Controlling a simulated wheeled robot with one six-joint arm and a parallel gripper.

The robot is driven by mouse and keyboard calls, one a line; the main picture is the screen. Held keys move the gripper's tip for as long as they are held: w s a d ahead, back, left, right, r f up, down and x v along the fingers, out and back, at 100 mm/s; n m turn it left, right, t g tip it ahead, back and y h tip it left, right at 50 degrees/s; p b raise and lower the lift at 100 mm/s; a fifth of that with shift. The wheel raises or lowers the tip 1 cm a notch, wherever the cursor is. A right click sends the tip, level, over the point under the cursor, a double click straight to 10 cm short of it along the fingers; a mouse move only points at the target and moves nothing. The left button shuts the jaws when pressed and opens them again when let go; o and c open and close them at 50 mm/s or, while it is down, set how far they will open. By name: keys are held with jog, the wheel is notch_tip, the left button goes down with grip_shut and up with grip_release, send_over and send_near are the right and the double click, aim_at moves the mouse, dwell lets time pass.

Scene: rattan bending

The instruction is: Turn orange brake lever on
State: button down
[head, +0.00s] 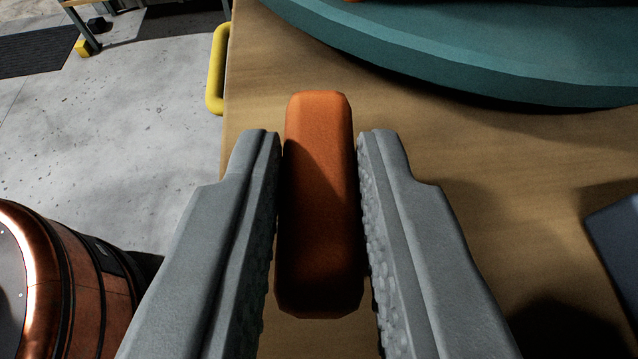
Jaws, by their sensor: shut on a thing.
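The orange brake lever (319,205) is in the middle of the head view, above a tan wooden surface. It looks like a rounded upright block, its top end pointing away from me. My gripper (320,150) has its two grey fingers on either side of the lever, shut on it. The ridged inner pads face the lever's left and right sides. How the lever is mounted below is hidden.
A large teal round disc (480,50) lies beyond the lever on the wooden table (255,60). A yellow handle (216,70) sits at the table's left edge. A dark blue-grey object (615,245) is at the right. Grey floor (150,130) shows at left.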

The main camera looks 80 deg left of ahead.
jog(key=m+t, duration=0.1)
jog(key=m+t+h, duration=0.1)
jog(key=t, duration=0.1)
jog(key=m+t, duration=0.2)
jog(key=shift+s+a+r+h, duration=0.1)
jog(key=shift+s+h, duration=0.2)
jog(key=shift+s, duration=0.05)
jog(key=m+t+h, duration=0.1)
jog(key=m, duration=0.1)
jog(key=m+t+h, duration=0.1)
jog(key=m+t, duration=0.1)
jog(key=shift+s+a+h, duration=0.15)
jog(key=shift+a+h, duration=0.05)
jog(key=shift+h, duration=0.1)
jog(key=m+t+h, duration=0.2)
jog(key=m+h, duration=0.1)
jog(key=shift+s+a+t, duration=0.1)
jog(key=shift+a+t, duration=0.05)
jog(key=shift+t, duration=0.15)
jog(key=shift+m+t+h, duration=0.3)
jog(key=shift+m+h, duration=0.5)
jog(key=shift+a+m+t+h, duration=0.2)
jog(key=shift+m+t+h, duration=0.1)
jog(key=shift+m+h, duration=1.1)
jog(key=c, duration=1.3)
grip_release()
jog(key=shift+s, duration=0.1)
jog(key=v, duration=1.7)
jog(key=shift+s+a, duration=0.1)
